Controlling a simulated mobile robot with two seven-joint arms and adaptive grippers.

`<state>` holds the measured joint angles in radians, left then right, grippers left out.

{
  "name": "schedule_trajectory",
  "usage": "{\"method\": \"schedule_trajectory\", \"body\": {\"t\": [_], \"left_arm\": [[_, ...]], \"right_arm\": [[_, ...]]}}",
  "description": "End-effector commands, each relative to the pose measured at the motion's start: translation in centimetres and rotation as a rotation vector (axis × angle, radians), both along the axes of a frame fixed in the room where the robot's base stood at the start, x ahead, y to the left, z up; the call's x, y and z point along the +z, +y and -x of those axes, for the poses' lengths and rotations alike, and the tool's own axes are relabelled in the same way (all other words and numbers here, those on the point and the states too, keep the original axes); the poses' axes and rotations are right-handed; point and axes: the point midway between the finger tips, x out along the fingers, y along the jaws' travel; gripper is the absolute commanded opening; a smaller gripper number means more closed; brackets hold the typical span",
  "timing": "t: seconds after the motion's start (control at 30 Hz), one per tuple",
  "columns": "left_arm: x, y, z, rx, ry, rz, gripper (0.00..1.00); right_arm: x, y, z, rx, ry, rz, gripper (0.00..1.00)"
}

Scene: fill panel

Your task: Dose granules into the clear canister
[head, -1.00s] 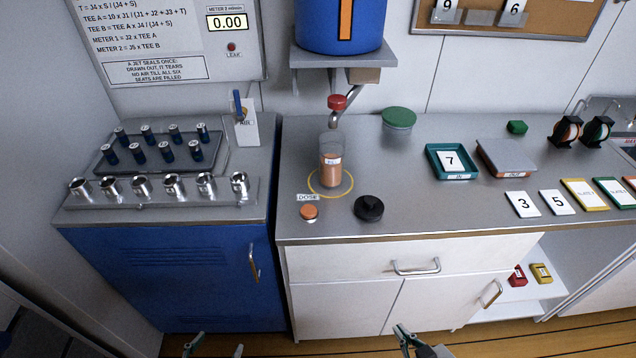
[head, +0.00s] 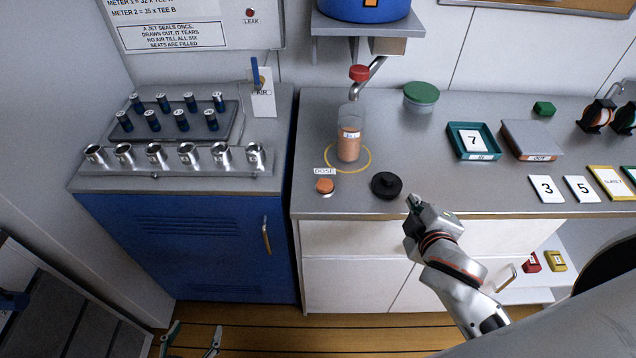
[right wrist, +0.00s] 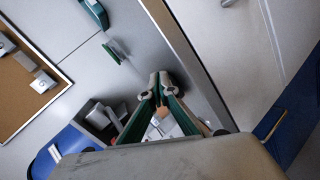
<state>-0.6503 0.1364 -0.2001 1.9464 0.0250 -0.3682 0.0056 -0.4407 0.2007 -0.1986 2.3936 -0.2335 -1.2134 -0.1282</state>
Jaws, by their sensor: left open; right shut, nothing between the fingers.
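The clear canister (head: 349,145) stands upright inside a yellow ring on the counter, with orange-brown granules in its lower part and a white label. A spout (head: 371,70) with a red knob (head: 359,73) hangs above it, below the blue hopper (head: 335,8). The orange dose button (head: 325,186) sits at the counter's front, left of a black lid (head: 386,186). My right gripper (head: 412,202) is shut and empty, near the counter's front edge, right of the lid and apart from the button. Its closed fingertips show in the right wrist view (right wrist: 160,82). My left gripper (head: 191,340) is open, low over the floor.
A green tray (head: 472,157) with card 7 and a grey balance-like plate (head: 532,140) stand right. Metal cups (head: 188,152) and dark cylinders in a rack (head: 177,127) fill the left counter.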

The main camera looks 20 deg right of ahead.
Motion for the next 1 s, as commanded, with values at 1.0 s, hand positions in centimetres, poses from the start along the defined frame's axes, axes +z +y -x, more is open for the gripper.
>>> {"method": "schedule_trajectory", "body": {"t": [1.0], "left_arm": [[-0.2,0.2,0.0,0.006,0.004,-0.001,0.61]], "right_arm": [[27.4,24.3,-8.6,0.899,-1.085,1.24,0.0]]}}
